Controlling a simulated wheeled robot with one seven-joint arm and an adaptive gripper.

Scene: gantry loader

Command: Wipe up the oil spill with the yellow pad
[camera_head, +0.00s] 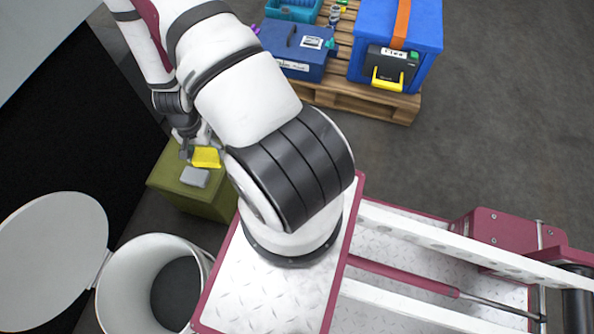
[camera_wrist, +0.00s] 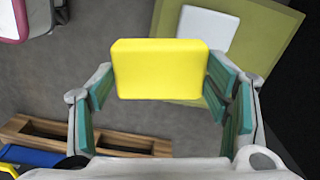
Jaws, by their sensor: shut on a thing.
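The yellow pad (camera_head: 206,157) is held in my gripper (camera_head: 190,148), left of my arm in the head view. In the wrist view the yellow pad (camera_wrist: 160,68) spans the gap between the green-lined fingers of my gripper (camera_wrist: 158,88), which are shut on it. The pad is above the olive-green box (camera_head: 212,202), near a pale grey block (camera_head: 195,178) on its top. The block also shows behind the pad in the wrist view (camera_wrist: 208,27). I cannot make out an oil spill in either view.
A white bin (camera_head: 130,290) with its round lid (camera_head: 45,255) open stands at the lower left. A wooden pallet (camera_head: 350,98) holds a blue toolbox (camera_head: 292,50) and a blue case with an orange strap (camera_head: 425,25). Grey floor is clear at the right.

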